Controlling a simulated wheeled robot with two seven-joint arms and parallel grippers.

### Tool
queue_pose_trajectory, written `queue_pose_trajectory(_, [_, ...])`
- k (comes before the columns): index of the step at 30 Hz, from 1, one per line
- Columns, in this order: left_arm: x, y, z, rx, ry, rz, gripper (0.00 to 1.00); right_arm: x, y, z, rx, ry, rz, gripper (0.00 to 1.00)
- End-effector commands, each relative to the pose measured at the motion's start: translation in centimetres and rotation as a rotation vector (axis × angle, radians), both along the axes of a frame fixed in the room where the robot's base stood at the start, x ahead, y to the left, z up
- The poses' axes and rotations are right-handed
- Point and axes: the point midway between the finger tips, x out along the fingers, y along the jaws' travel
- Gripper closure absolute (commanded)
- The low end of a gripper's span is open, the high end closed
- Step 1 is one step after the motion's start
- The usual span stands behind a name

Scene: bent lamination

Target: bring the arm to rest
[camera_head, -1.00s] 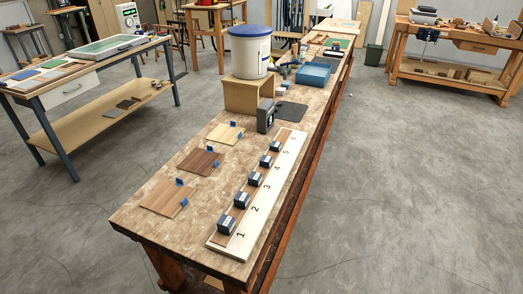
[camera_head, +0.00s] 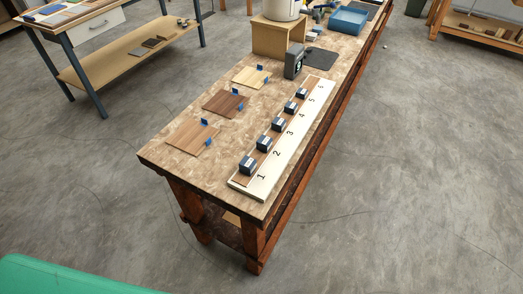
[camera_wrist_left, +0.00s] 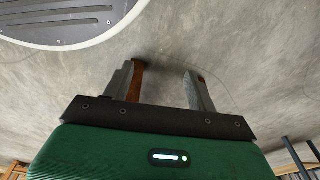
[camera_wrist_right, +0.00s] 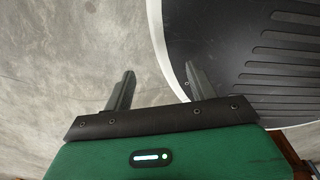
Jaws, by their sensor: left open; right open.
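My left gripper (camera_wrist_left: 163,72) is open in the left wrist view, with only grey floor between its fingers. A brown strip shows beside its left finger; I cannot tell whether they touch. My right gripper (camera_wrist_right: 159,70) is open and empty in the right wrist view, over the floor and close to the rim of my own base. Neither gripper shows in the head view. A green part, which looks like my own arm, fills the lower left corner there.
The workbench (camera_head: 170,165) bears a numbered white board (camera_head: 265,187) with several dark blocks, and three wood sheets, the nearest light brown (camera_head: 192,138). A dark upright device (camera_head: 293,62) and a blue bin (camera_head: 347,21) stand farther back. Floor right of the bench is clear.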

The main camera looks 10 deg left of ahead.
Motion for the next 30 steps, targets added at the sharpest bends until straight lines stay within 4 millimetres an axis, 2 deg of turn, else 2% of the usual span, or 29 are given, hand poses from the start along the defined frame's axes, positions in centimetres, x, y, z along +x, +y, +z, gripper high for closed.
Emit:
queue_pose_trajectory(1, [-1.5,0.2,-1.8,0.002,0.015,-0.002,0.42,-0.1,0.1,0.1,0.001,0.0,0.0,0.42])
queue_pose_trajectory(6, [-6.6,1.2,-6.7,0.007,0.044,-0.008,0.42,-0.5,0.7,0.2,0.007,0.006,-0.002,0.42])
queue_pose_trajectory(12, [-12.2,2.3,-10.2,0.011,0.068,-0.014,0.42,-1.0,1.4,0.2,0.015,0.012,-0.004,0.42])
queue_pose_trajectory(15, [-13.9,2.6,-10.9,0.013,0.074,-0.017,0.42,-0.9,1.4,0.2,0.014,0.01,-0.003,0.42])
queue_pose_trajectory(19, [-14.9,2.9,-11.3,0.013,0.077,-0.018,0.42,-0.8,1.1,0.3,0.012,0.007,-0.002,0.42])
queue_pose_trajectory(30, [-15.0,2.9,-11.3,0.013,0.077,-0.018,0.42,-0.7,1.1,0.3,0.012,0.007,-0.002,0.42])
